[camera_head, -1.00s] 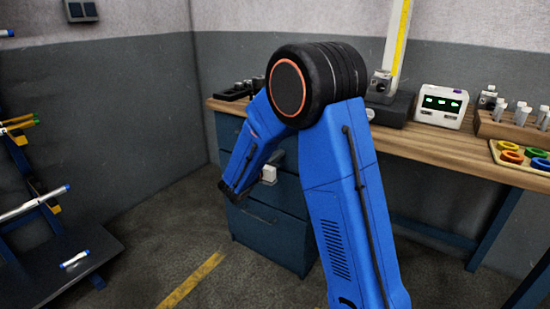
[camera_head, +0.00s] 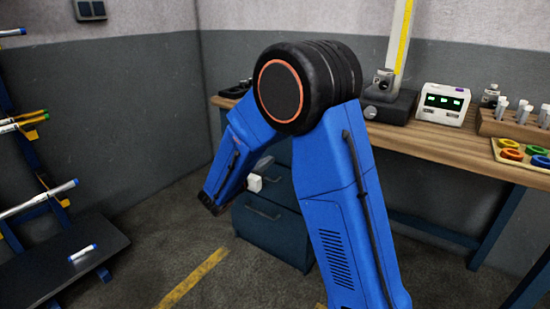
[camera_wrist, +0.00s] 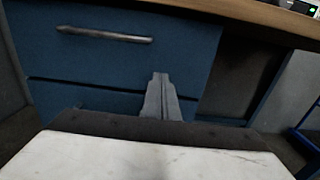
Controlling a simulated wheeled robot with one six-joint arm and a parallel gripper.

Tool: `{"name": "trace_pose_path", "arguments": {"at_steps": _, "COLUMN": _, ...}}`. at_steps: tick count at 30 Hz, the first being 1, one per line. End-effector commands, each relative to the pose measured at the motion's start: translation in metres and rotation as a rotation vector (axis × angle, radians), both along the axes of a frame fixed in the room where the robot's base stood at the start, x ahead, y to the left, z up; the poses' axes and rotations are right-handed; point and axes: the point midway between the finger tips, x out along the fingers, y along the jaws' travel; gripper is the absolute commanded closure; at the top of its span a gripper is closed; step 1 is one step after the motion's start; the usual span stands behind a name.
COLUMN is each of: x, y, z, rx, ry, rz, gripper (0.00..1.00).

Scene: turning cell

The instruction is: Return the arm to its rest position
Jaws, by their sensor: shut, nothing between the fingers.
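My blue arm stands bent in the middle of the head view, with its elbow high and its forearm sloping down to the left. My gripper shows in the wrist view (camera_wrist: 162,82), its two grey fingers together with nothing between them. The fingers point towards the blue drawer cabinet (camera_wrist: 180,45), which fills much of that view. The gap between the fingertips and the drawer fronts is hard to judge.
A wooden-topped workbench (camera_head: 425,146) runs along the right wall, carrying a height gauge base (camera_head: 388,106), a white readout box (camera_head: 442,104) and a tray of coloured rings (camera_head: 520,155). A rack with bars (camera_head: 38,200) stands at the left. Open floor with a yellow line (camera_head: 192,279) lies between.

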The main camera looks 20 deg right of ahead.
Motion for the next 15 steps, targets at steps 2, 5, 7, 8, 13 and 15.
{"name": "trace_pose_path", "arguments": {"at_steps": 2, "x": -0.007, "y": 0.011, "z": 0.0, "rx": 0.0, "ry": 0.0, "rz": 0.003, "gripper": 1.0}}
{"name": "trace_pose_path", "arguments": {"at_steps": 5, "x": -0.014, "y": 0.021, "z": 0.0, "rx": 0.0, "ry": 0.001, "rz": 0.003, "gripper": 1.0}}
{"name": "trace_pose_path", "arguments": {"at_steps": 7, "x": -0.018, "y": 0.025, "z": 0.0, "rx": -0.001, "ry": 0.001, "rz": 0.002, "gripper": 1.0}}
{"name": "trace_pose_path", "arguments": {"at_steps": 8, "x": -0.019, "y": 0.027, "z": 0.0, "rx": -0.001, "ry": 0.001, "rz": 0.002, "gripper": 1.0}}
{"name": "trace_pose_path", "arguments": {"at_steps": 13, "x": -0.023, "y": 0.031, "z": 0.0, "rx": 0.0, "ry": 0.001, "rz": 0.0, "gripper": 1.0}}
{"name": "trace_pose_path", "arguments": {"at_steps": 15, "x": -0.024, "y": 0.03, "z": 0.001, "rx": 0.005, "ry": 0.0, "rz": -0.004, "gripper": 1.0}}
